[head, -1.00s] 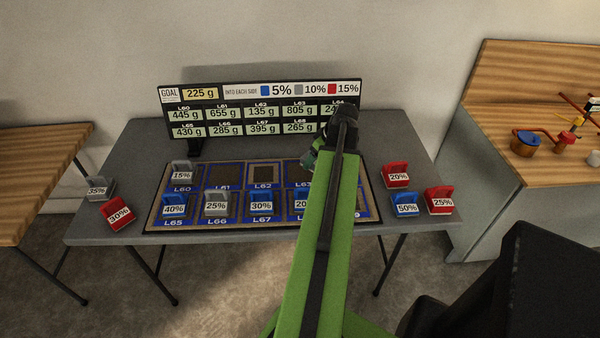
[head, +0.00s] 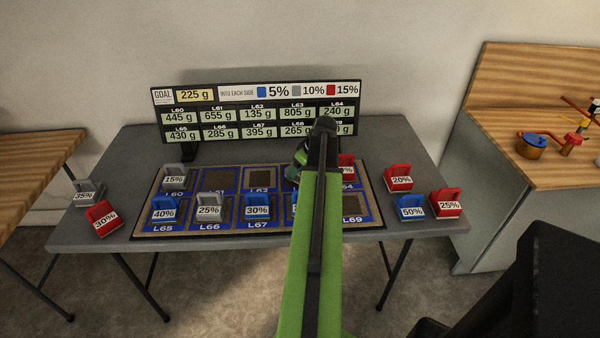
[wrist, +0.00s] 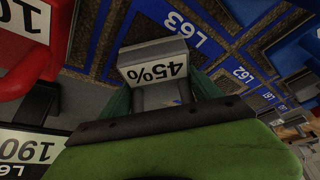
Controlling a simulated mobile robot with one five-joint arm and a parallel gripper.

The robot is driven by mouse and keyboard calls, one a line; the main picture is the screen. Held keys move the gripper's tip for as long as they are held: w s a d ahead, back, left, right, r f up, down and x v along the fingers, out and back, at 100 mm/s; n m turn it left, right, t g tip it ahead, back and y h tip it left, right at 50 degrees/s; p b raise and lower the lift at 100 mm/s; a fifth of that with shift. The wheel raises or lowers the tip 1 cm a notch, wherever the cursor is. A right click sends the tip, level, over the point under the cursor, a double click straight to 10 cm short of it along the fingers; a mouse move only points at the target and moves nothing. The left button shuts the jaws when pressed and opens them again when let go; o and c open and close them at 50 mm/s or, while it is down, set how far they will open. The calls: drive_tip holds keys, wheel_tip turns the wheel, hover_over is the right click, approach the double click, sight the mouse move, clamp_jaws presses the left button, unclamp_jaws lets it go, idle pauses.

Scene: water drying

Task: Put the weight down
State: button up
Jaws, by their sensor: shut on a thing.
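My gripper (head: 297,172) is over the slot board (head: 378,222), near slots L63 and L64 in the head view, partly hidden by my arm. In the wrist view it is shut on a grey weight labelled 45% (wrist: 154,64), which sits between the green fingers. The L63 label shows just beyond the weight in that view. Whether the weight touches the board, I cannot tell. A red weight (head: 346,164) is at L64 behind my arm; a red weight also shows close by in the wrist view (wrist: 25,40).
Slots L61 (head: 217,178), L62 and L69 look empty. Weights stand at L60, L65, L66 and L67 (head: 257,207). Loose weights stand at both table ends, including red 20% (head: 399,178) and grey 35% (head: 86,193). The display board (head: 255,92) stands behind.

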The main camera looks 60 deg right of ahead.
drive_tip(key=shift+f, duration=0.1)
drive_tip(key=o, duration=1.9)
drive_tip(key=shift+r+p, duration=0.3)
drive_tip(key=shift+r, duration=0.15)
drive_tip(key=p+v, duration=1)
drive_tip(key=v, duration=0.1)
drive_tip(key=shift+s+r, duration=0.15)
